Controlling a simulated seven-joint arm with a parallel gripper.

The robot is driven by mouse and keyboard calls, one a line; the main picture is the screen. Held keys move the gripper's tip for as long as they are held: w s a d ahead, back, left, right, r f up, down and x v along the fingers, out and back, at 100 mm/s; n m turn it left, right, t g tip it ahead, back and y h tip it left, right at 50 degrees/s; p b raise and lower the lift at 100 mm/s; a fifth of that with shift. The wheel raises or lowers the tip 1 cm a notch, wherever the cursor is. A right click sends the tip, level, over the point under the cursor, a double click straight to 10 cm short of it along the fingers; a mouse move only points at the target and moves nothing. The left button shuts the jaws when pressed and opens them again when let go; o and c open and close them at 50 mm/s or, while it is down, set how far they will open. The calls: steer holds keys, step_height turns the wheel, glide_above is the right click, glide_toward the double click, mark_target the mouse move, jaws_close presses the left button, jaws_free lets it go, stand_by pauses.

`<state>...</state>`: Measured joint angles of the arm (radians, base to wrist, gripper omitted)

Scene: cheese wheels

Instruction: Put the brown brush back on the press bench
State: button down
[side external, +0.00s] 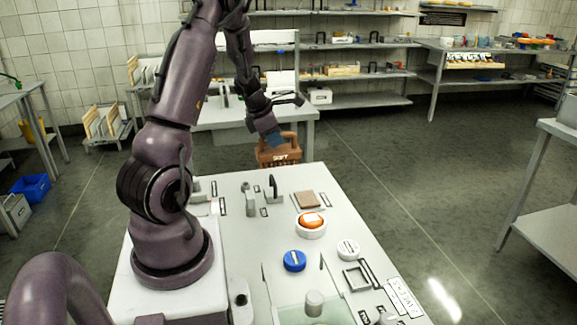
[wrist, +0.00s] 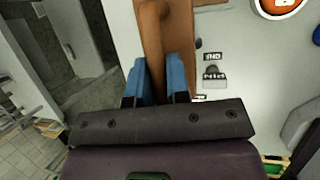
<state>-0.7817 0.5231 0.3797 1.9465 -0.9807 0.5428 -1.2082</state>
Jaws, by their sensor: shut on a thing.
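My gripper (side external: 273,138) has blue fingertips and is shut on the handle of the brown brush (side external: 280,157). The brush has a dark word on its side, which seems to read SOFT. It is held beyond the far edge of the white bench (side external: 235,190), and I cannot tell its height above the bench top. In the wrist view the brown handle (wrist: 153,35) runs between the blue fingertips of my gripper (wrist: 160,78). The brush's body (wrist: 181,30) is seen partly behind the handle. Which surface is the press bench is not marked.
Another white table (side external: 225,115) stands behind. Open floor lies to the right.

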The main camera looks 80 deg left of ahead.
steer(key=shift+w+a+f, duration=1)
steer(key=shift+a+f, duration=0.5)
steer(key=shift+f, duration=0.4)
steer(key=shift+w+a+f, duration=0.95)
steer(key=shift+a+f, duration=0.55)
steer(key=shift+f, duration=0.45)
steer(key=shift+w+a+f, duration=1)
steer(key=shift+a+f, duration=0.5)
steer(key=shift+f, duration=0.4)
steer(key=shift+f, duration=0.2)
steer(key=c, duration=1.1)
jaws_free()
steer(key=shift+r, duration=0.15)
